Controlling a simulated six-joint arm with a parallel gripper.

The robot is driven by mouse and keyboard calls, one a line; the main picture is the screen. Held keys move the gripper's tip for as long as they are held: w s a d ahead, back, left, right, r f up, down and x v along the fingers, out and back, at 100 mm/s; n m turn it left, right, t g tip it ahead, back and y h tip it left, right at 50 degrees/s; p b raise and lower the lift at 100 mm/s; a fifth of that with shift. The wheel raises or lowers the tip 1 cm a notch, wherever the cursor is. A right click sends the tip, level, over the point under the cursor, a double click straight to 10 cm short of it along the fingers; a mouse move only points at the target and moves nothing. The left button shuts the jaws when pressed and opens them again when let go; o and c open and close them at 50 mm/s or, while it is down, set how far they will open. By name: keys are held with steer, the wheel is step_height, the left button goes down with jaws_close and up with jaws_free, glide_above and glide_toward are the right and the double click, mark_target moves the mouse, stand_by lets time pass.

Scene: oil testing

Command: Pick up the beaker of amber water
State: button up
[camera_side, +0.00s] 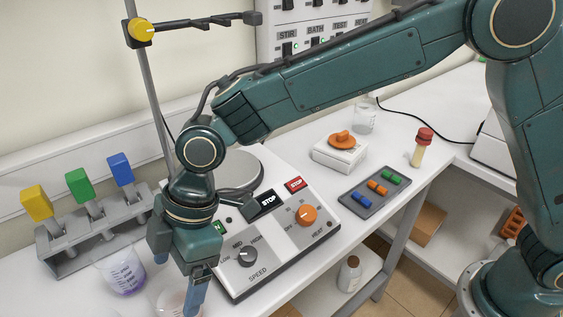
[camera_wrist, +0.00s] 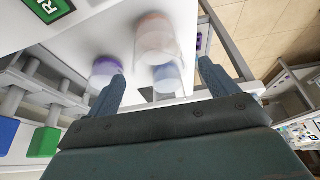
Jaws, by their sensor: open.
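In the wrist view, a beaker with amber-orange contents (camera_wrist: 157,36) stands on the white bench, beyond my fingertips and near the middle of the gap. A glass with blue contents (camera_wrist: 167,78) is nearer, between the fingertips in the picture. A beaker with purple contents (camera_wrist: 106,68) is by the left finger. My gripper (camera_wrist: 161,74) is open and empty, its fingers wide apart. In the side view, my gripper (camera_side: 179,282) points down at the lower left. The purple beaker (camera_side: 124,272) stands left of it. A pale orange-tinted beaker (camera_side: 170,304) is partly hidden by the finger and frame edge.
A grey rack (camera_side: 68,263) with yellow, green and blue blocks is behind the beakers. A hotplate-stirrer (camera_side: 275,262) with knobs stands right of my gripper. A stand rod (camera_side: 148,85) rises behind my wrist. The bench's front edge is close.

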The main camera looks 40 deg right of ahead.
mark_target(173, 292)
steer(key=shift+x, duration=2.55)
steer(key=shift+w+d+f, duration=0.1)
steer(key=shift+d, duration=0.05)
steer(key=c, duration=1.2)
steer(key=shift+c, duration=0.2)
steer(key=shift+r, duration=0.25)
step_height(173, 292, up, 20)
steer(key=shift+f, duration=0.2)
